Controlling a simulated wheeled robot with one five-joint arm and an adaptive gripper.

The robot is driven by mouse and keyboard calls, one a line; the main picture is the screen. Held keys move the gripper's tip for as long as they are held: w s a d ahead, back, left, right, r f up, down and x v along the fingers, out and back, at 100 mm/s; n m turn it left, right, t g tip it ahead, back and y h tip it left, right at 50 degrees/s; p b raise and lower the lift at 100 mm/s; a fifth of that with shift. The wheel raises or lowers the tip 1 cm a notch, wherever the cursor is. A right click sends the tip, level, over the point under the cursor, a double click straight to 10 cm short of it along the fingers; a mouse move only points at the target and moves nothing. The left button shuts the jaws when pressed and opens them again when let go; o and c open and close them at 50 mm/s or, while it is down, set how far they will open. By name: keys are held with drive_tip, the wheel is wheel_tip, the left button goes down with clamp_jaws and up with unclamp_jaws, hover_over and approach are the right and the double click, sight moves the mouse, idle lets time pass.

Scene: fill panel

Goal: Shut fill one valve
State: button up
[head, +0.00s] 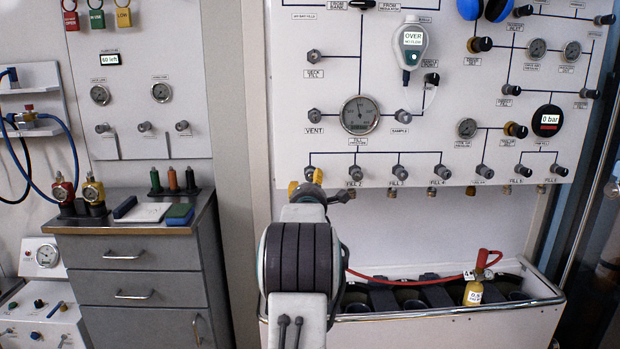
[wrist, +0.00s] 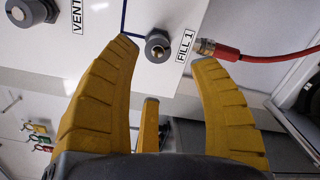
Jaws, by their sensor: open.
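The fill one valve (wrist: 158,46) is a grey round knob on the white panel, beside the "FILL 1" label (wrist: 186,46). My gripper (wrist: 166,56) is open, with yellow fingers on either side of the knob in the wrist view and a third finger below it. The knob looks just beyond the fingertips; I cannot tell whether any finger touches it. In the head view my gripper (head: 306,184) is at the left end of the fill row, and the arm hides much of that spot.
The vent knob (wrist: 30,10) is left of the fingers in the wrist view. A red hose (wrist: 270,58) with a metal end (wrist: 205,46) lies close by the right fingertip. The fill 2 knob (head: 355,172) is right of my gripper. A yellow cylinder (head: 474,292) stands in the trough below.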

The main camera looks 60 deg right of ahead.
sight(310, 179)
drive_tip(key=shift+w+d+n+p, duration=0.3)
drive_tip(key=shift+w+d+n, duration=0.35)
drive_tip(key=shift+d, duration=0.4)
drive_tip(key=shift+w+d+n+p, duration=0.3)
drive_tip(key=shift+w+d+n, duration=0.3)
drive_tip(key=shift+d, duration=0.5)
drive_tip(key=shift+w+d+n+p, duration=0.3)
drive_tip(key=shift+w+d+n, duration=0.2)
drive_tip(key=shift+d+n, duration=0.4)
drive_tip(key=shift+d, duration=0.15)
drive_tip(key=shift+f, duration=0.1)
clamp_jaws()
